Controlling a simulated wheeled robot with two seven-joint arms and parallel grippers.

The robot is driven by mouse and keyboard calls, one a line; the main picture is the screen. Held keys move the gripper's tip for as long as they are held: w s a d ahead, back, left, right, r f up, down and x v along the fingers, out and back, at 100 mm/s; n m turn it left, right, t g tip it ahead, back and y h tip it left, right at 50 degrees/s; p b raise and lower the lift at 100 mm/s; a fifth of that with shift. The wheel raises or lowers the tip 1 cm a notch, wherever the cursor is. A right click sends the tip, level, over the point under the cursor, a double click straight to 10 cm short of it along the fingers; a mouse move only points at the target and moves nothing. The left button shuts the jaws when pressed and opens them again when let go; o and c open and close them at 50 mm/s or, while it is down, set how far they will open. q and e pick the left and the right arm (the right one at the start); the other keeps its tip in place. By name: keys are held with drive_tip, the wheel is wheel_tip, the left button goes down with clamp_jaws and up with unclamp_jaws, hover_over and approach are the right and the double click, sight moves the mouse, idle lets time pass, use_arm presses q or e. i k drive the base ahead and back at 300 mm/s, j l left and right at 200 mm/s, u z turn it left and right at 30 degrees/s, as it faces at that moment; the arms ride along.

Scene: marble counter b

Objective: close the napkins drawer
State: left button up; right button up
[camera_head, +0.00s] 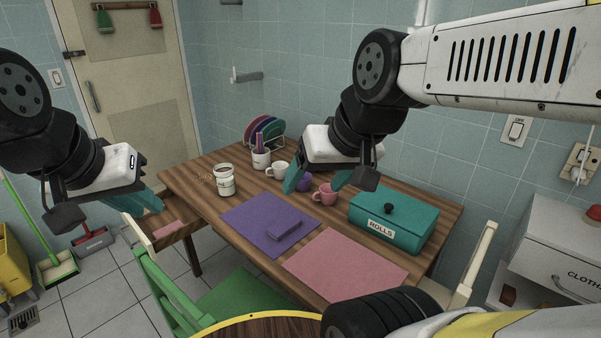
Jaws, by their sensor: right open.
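A wooden drawer (187,228) stands pulled out from the left end of the table, with a cream front panel (138,232) and a pink folded cloth (168,229) inside. No label on its front can be read from here. My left gripper (142,204), with teal fingers, is right above or beside the drawer's front end; its fingertips overlap the drawer in the picture. I cannot tell whether they touch it or how far apart they are. My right gripper (318,181) is open and appears empty over the back of the table, near the mugs.
The wooden table (204,173) holds a purple mat (250,233), a pink mat (345,266), a teal ROLLS box (397,221), a pink mug (325,195) and a jar (225,182). A green chair (170,295) stands in front. A CLOTHS drawer unit (555,255) is at right.

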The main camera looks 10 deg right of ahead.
sight(175, 209)
drive_tip(key=k+j+u, duration=0.1)
drive_tip(key=j+u, duration=0.5)
drive_tip(key=i+j+z, duration=0.1)
drive_tip(key=j+z, duration=0.15)
drive_tip(key=z, duration=0.2)
drive_tip(key=j+z, duration=0.25)
drive_tip(key=z, duration=0.2)
drive_tip(key=i+j+z, duration=0.1)
drive_tip(key=j, duration=0.55)
drive_tip(key=i+j+z, duration=0.1)
drive_tip(key=j, duration=0.55)
drive_tip(key=i+j+z, duration=0.1)
drive_tip(key=j, duration=0.55)
drive_tip(key=i, duration=0.05)
